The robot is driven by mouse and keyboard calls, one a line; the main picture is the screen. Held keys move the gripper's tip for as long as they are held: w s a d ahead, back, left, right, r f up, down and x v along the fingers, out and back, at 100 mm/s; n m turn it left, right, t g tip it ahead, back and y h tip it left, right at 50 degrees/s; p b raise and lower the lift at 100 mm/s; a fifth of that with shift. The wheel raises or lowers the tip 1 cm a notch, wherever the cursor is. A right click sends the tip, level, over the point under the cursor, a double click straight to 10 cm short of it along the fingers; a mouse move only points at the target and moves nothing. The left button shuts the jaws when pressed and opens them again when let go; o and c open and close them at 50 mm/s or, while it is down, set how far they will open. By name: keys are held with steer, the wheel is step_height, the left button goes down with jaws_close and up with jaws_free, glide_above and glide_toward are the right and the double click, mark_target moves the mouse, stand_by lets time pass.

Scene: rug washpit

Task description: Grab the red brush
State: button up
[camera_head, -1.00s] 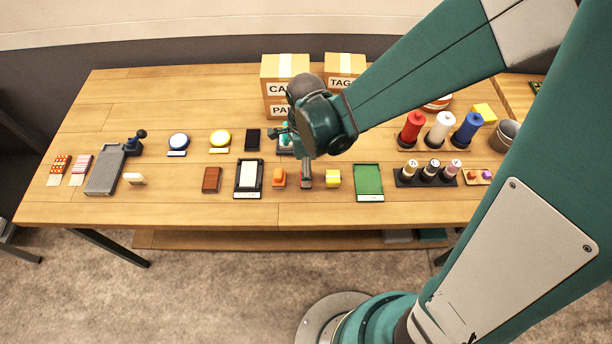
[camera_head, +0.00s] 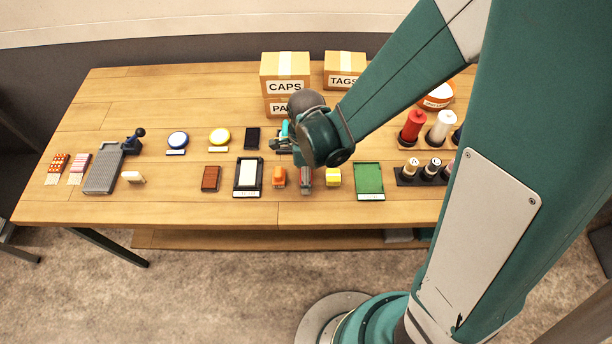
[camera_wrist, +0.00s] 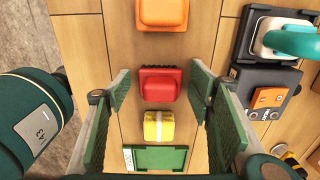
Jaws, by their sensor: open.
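The red brush (camera_head: 305,184) lies near the front of the wooden table, between an orange block (camera_head: 279,177) and a yellow block (camera_head: 333,177). In the head view my arm's end partly covers it. In the wrist view the red brush (camera_wrist: 160,84) shows a red rounded top on a wider base, lying between my two green finger pads. My gripper (camera_wrist: 160,92) is open, with a finger on each side of the brush and visible gaps between. It holds nothing. How high the fingers are above the table is hard to tell.
The orange block (camera_wrist: 163,13) and yellow block (camera_wrist: 158,126) sit close on either side of the brush. A green tray (camera_head: 369,181) lies to the right, and a black-framed pad (camera_head: 238,178) to the left. Spools and cardboard boxes (camera_head: 285,64) stand farther back.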

stand_by(0.3)
steer(key=c, duration=1)
steer(key=shift+r, duration=0.15)
steer(key=shift+r+p, duration=0.85)
steer(key=shift+r, duration=4.05)
